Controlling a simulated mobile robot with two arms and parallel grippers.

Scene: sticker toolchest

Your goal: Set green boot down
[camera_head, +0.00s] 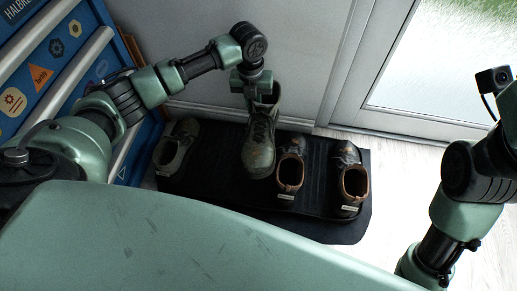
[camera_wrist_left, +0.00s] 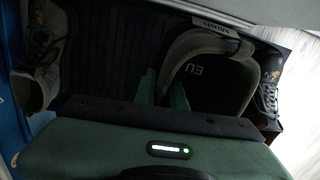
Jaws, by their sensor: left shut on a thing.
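The green boot (camera_head: 259,143), olive with dark laces, hangs from my left gripper (camera_head: 256,90) over the black boot tray (camera_head: 222,165), its toe toward me. My left gripper is shut on the boot's upper rim. In the left wrist view, its green fingers (camera_wrist_left: 163,92) are at the collar of the boot (camera_wrist_left: 212,75), whose dark inside shows the letters "EU". The boot looks raised above the tray, but I cannot tell the gap under its sole. A similar olive boot (camera_head: 176,146) stands on the tray's left end. My right gripper is out of view.
Two brown-lined boots (camera_head: 290,172) (camera_head: 352,183) stand on the tray to the right, the nearer one close beside the held boot. Bare tray lies between the held boot and the left boot. A blue toolchest (camera_head: 55,60) stands left; a wall and glass door (camera_head: 440,70) are behind.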

